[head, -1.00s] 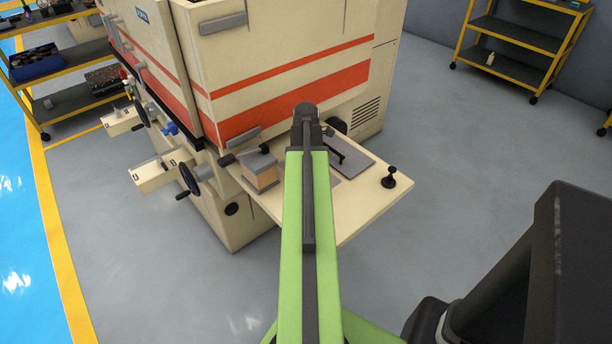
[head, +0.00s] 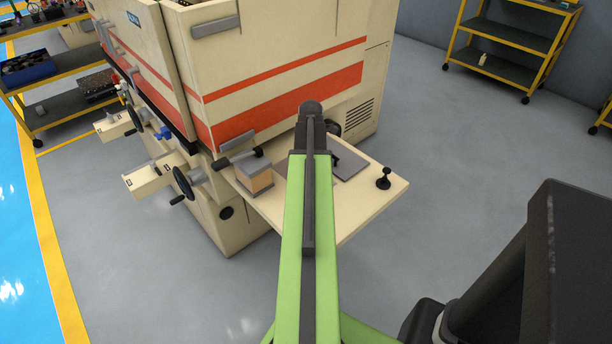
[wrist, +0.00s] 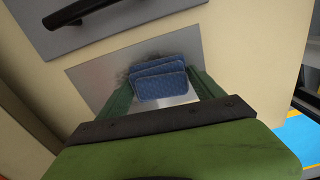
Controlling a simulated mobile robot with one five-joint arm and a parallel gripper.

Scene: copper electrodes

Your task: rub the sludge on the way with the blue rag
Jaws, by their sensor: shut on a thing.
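My gripper (wrist: 160,100) is shut on the blue rag (wrist: 160,82), which looks folded between the two green fingers in the wrist view. The rag is over a grey metal plate, the way (wrist: 100,75), set in the cream surface. A dark smudge of sludge (wrist: 128,74) shows at the rag's far left edge; the rag hides the rest of that area. I cannot tell whether the rag touches the plate. In the head view my green arm hides the gripper and the rag.
A cream machine (head: 275,100) with red stripes stands ahead, with a side table (head: 362,205). A dark handle (wrist: 75,12) sits on another plate beyond the way. Open floor lies right.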

